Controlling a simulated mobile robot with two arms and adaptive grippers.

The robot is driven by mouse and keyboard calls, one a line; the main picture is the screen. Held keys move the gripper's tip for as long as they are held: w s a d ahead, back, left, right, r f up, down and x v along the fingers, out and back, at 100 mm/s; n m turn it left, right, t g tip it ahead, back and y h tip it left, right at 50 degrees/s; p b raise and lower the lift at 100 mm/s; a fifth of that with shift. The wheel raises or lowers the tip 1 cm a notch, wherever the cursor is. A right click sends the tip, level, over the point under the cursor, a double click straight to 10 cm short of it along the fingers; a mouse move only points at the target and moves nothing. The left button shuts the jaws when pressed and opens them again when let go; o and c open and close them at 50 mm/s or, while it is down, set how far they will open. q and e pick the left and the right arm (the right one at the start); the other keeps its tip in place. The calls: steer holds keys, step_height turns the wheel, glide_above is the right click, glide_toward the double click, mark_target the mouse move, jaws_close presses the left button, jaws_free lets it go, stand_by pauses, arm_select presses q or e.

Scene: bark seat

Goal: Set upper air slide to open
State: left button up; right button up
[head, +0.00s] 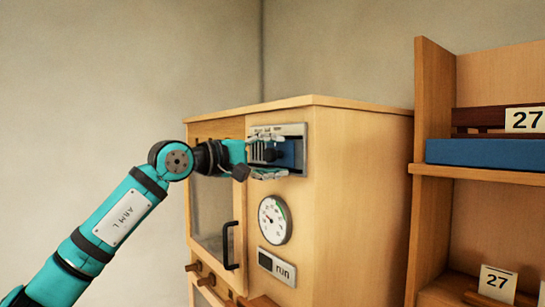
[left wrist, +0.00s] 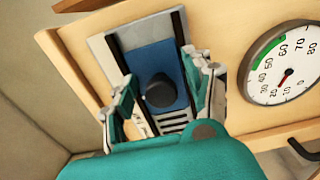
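The upper air slide is a blue plate (head: 289,153) with a round black knob (left wrist: 159,90), set in a grey metal frame (head: 297,130) high on the wooden cabinet. In the left wrist view the blue plate (left wrist: 150,57) runs between two dark rails, and pale slots (left wrist: 178,123) show at its lower end. My left gripper (head: 277,157) is at the slide, its fingers spread on either side of the knob. In the left wrist view the gripper (left wrist: 163,92) shows gaps between both fingers and the knob. The fingers partly hide the slide in the head view. My right gripper is not in view.
Below the slide are a round dial gauge (head: 275,220) and a "run" display (head: 277,267). The cabinet (head: 355,200) has a glazed door with a black handle (head: 231,247). A shelf unit (head: 432,150) with a blue item (head: 485,153) stands right.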

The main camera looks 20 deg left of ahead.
arm_select(q)
steer(key=shift+w+a, duration=0.15)
steer(key=shift+a, duration=0.2)
steer(key=v, duration=1.2)
steer(key=shift+d, duration=0.15)
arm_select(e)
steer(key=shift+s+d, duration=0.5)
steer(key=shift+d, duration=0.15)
